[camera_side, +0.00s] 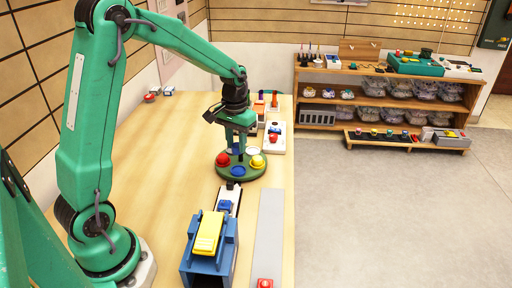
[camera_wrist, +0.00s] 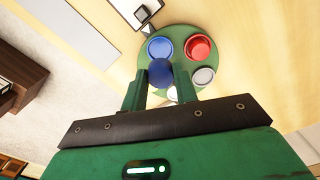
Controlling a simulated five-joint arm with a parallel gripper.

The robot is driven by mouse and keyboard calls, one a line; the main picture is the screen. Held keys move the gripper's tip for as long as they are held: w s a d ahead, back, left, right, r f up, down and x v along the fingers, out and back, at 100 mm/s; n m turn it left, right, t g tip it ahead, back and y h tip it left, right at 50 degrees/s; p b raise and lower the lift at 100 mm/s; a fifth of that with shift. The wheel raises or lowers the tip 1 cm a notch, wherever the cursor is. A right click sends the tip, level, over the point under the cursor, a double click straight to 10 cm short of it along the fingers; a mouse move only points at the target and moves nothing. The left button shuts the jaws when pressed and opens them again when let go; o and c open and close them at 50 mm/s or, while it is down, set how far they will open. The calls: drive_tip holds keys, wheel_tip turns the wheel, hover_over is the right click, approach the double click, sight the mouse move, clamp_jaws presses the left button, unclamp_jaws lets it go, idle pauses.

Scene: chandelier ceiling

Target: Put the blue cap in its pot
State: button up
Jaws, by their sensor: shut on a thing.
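My gripper (camera_side: 235,143) is shut on the blue cap (camera_wrist: 160,73), which sits between the two fingers in the wrist view. In the side view the blue cap (camera_side: 236,149) is small and partly hidden by the fingers. It is held above a round green tray (camera_side: 231,177). The blue pot (camera_side: 238,171) is on the near side of this tray in the side view. In the wrist view the blue pot (camera_wrist: 159,46) lies just beyond the cap, which overlaps its lower edge in the picture. The height between cap and pot is hard to tell.
The tray also carries a red pot (camera_side: 222,159), a yellow one (camera_side: 257,161) and a white one (camera_wrist: 203,76). A blue stand with a yellow top (camera_side: 208,234) is at the near table edge. The wooden table's (camera_side: 150,165) left part is mostly clear.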

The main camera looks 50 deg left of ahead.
drive_tip(key=shift+f, duration=0.15)
drive_tip(key=shift+f, duration=2.25)
drive_tip(key=shift+f, duration=1.1)
idle(1.3)
drive_tip(key=o, duration=1.4)
drive_tip(key=shift+r, duration=3.75)
